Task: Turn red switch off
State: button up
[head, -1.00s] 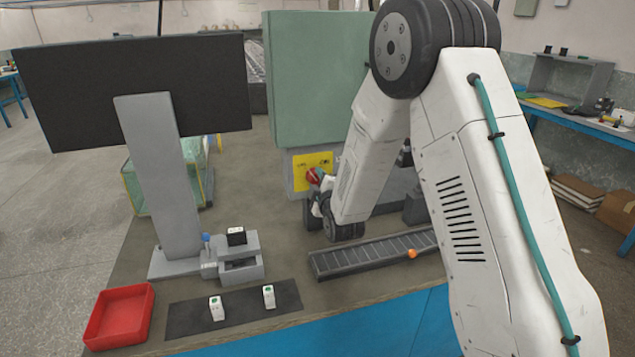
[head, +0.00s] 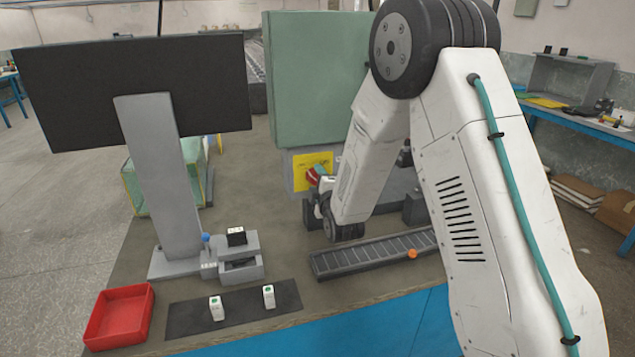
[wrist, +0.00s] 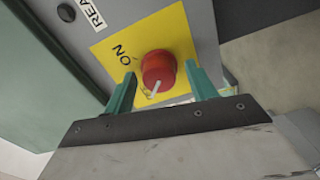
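The red switch (head: 312,178) is a round knob on a yellow plate (head: 322,159), fixed to the grey box under the green cabinet. In the wrist view the red switch (wrist: 158,68) has a white pointer mark toward the bottom of the picture. My gripper (wrist: 160,72) is open, with one teal finger on each side of the knob and small gaps visible. In the head view my gripper (head: 322,184) partly covers the knob.
A dark monitor (head: 130,85) stands at the left. A red tray (head: 120,315), a dark mat (head: 245,305) with two small white parts and a grey slotted rail (head: 370,254) lie along the bench front. The green cabinet (head: 315,80) rises above the switch.

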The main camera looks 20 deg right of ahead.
jog(key=s, duration=0.7)
jog(key=shift+s, duration=0.4)
dwell(0.3)
